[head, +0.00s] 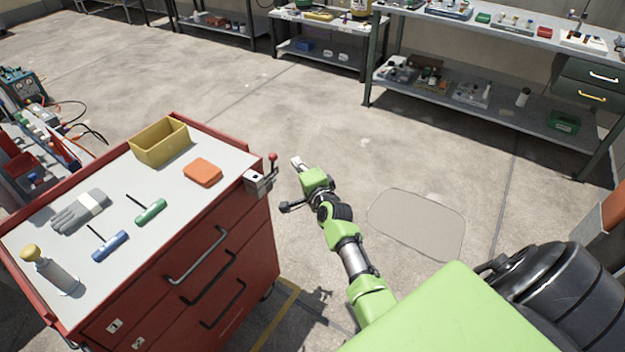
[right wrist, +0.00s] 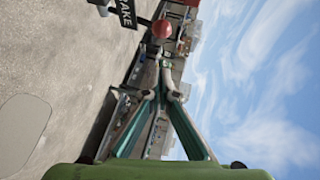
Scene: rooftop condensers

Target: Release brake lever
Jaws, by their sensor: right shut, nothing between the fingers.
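The brake lever (head: 272,163) is a short rod with a red ball knob. It stands roughly upright on a grey metal bracket (head: 258,183) at the right corner of a red tool cart. My right gripper (head: 296,162) is shut and empty, a little to the right of the knob in the head view, apart from it. In the right wrist view the red knob (right wrist: 162,28) shows beyond the closed fingertips (right wrist: 166,66), beside a dark sign (right wrist: 124,10) whose lettering is partly cut off. My left gripper is not in view.
The red cart (head: 190,280) carries a yellow bin (head: 159,142), an orange block (head: 203,172), two T-handled tools, gloves and a bottle. Workbenches with shelves (head: 480,110) stand at the back. The floor between them is clear, with a flat patch (head: 417,222) at right.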

